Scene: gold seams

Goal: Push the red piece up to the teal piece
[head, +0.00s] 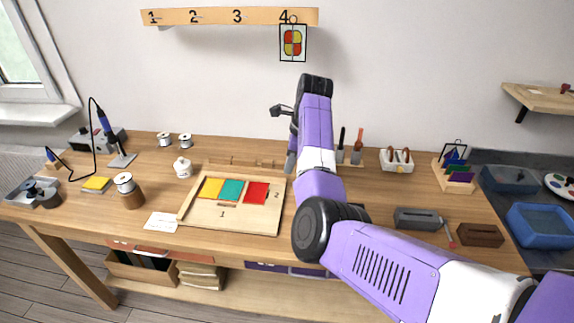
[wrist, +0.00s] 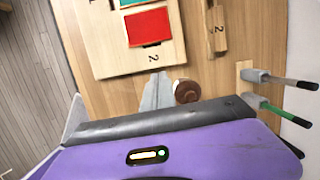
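The red piece (head: 256,193) lies flat in the recess of a pale wooden board (head: 203,221), at the right of the row. The teal piece (head: 231,190) lies to its left, with a narrow gap of bare wood between them. A yellow piece (head: 211,188) lies beside the teal one. The wrist view also shows the red piece (wrist: 147,27) and an edge of the teal piece (wrist: 130,3). My gripper (wrist: 158,76) appears shut and empty, its fingers together just outside the board's edge marked 2, apart from the red piece. In the head view my gripper (head: 289,170) is right of the board.
A brown round knob (wrist: 187,90) stands close beside my fingers. A wooden bar (wrist: 215,28) lies beyond the board. Upright tools (head: 357,147) stand behind my arm.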

